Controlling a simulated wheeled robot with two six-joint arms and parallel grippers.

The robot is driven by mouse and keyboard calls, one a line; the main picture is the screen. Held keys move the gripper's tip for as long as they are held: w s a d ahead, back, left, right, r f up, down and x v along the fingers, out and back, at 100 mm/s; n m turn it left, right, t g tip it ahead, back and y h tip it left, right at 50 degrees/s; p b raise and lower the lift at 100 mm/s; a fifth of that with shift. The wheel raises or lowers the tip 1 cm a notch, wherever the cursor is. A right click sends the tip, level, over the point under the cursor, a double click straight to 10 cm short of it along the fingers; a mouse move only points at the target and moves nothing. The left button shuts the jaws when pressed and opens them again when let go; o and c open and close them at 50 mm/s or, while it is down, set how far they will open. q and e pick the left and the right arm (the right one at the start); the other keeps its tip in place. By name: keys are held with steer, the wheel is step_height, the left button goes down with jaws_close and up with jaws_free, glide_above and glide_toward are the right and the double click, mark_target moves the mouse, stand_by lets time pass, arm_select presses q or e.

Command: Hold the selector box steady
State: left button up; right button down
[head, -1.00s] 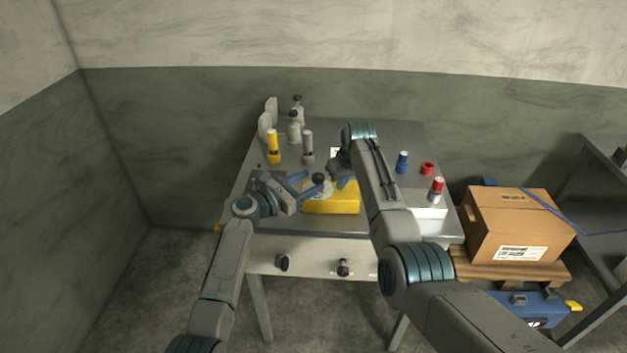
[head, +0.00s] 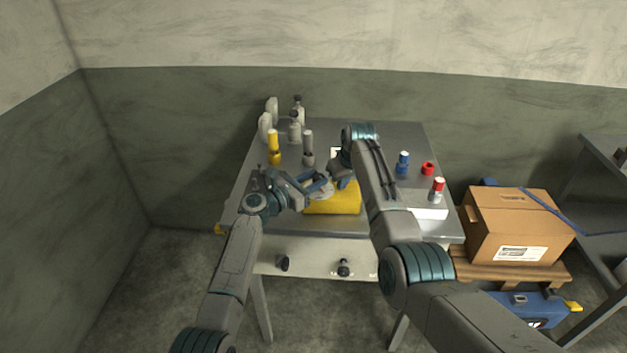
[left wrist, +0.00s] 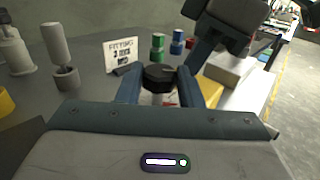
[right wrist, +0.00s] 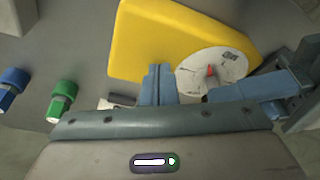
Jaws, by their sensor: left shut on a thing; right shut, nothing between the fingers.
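The selector box (head: 335,201) is a yellow block on the grey table, with a pale round dial plate on top; the plate (right wrist: 212,72) shows a red mark in the right wrist view. My left gripper (head: 322,186) is shut on the black knob (left wrist: 159,76) above the dial; its fingers grip the knob from both sides in the left wrist view. My right gripper (right wrist: 160,74) is shut and empty, its fingertips at the yellow box's edge. I cannot tell whether they touch it. In the head view my right arm hides part of the box's far right side.
A grey fitting (head: 308,148) and a yellow fitting (head: 274,147) stand behind left. Blue (head: 403,162) and red-topped (head: 438,190) fittings and a red ring (head: 428,168) are at right. A sign (left wrist: 121,54) stands behind the box. A cardboard box (head: 515,228) sits right of the table.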

arm_select(q)
steer(key=n+y, duration=0.1)
steer(key=n+t+y, duration=0.1)
steer(key=t+y, duration=0.1)
steer(key=shift+s+d+f+n, duration=0.15)
steer(key=shift+s+d+n, duration=0.1)
steer(key=shift+d+n, duration=0.15)
steer(key=shift+n+t+y, duration=0.8)
steer(key=shift+t+y, duration=0.1)
steer(key=shift+y, duration=0.3)
steer(key=o, duration=1)
steer(key=shift+c, duration=0.2)
steer(key=shift+s+a, duration=0.15)
steer(key=shift+s, duration=0.05)
steer(key=v, duration=1.2)
